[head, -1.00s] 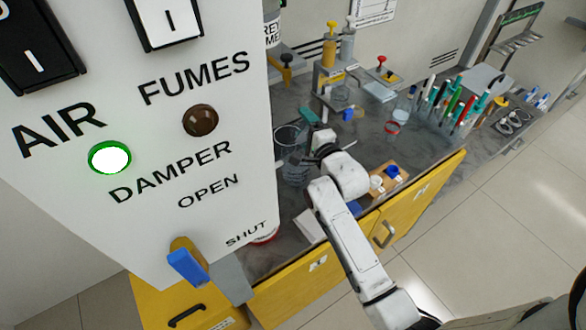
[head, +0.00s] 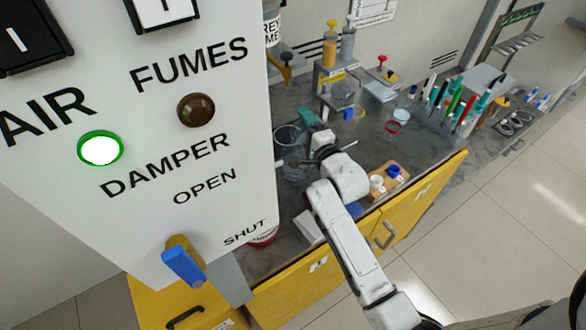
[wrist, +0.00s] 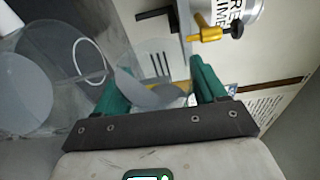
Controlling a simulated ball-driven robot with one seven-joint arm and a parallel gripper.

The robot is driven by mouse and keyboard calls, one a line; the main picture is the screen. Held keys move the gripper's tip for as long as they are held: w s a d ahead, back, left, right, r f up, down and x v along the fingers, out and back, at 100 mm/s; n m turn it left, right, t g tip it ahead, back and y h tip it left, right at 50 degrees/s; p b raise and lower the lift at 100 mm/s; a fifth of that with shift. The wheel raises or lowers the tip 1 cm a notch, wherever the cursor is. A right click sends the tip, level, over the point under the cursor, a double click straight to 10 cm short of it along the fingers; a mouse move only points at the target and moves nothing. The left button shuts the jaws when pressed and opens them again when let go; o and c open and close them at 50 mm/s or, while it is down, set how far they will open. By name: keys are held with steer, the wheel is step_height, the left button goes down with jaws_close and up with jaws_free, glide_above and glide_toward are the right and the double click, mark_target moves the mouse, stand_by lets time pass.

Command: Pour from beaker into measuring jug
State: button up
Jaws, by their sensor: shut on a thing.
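The clear measuring jug (head: 290,150) stands on the grey bench, just left of my gripper (head: 314,130). In the wrist view a large clear vessel (wrist: 40,85), seemingly the jug, fills the left side, with a pale ring beside it. My gripper (wrist: 153,92) has green fingers, shut on a clear beaker (wrist: 150,62) between them. The beaker looks tilted towards the jug, with a grey surface showing in it. In the head view the beaker is hard to make out behind my wrist. I cannot tell whether liquid is flowing.
A panel (head: 150,150) with switches blocks the left of the head view. A wooden block (head: 389,180) with white and blue caps sits at the bench front. A red-ringed cup (head: 394,128) and a pen rack (head: 455,105) stand right.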

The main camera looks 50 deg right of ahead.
steer(key=shift+a+f+n+b, duration=0.15)
steer(key=shift+n+b, duration=0.35)
steer(key=shift+b, duration=0.45)
stand_by(0.8)
steer(key=shift+a+r+n+t+b, duration=0.15)
steer(key=shift+r+n+t+b, duration=0.2)
steer(key=shift+n+b, duration=0.3)
stand_by(0.5)
stand_by(1.9)
steer(key=shift+r+m+p, duration=0.2)
steer(key=shift+m+p, duration=0.35)
steer(key=shift+p, duration=0.05)
steer(key=shift+d+m+g+p, duration=0.3)
steer(key=shift+m+g+p, duration=0.1)
steer(key=shift+g+p, duration=0.05)
steer(key=shift+f+m, duration=0.35)
steer(key=shift+m, duration=0.05)
steer(key=shift+d, duration=0.15)
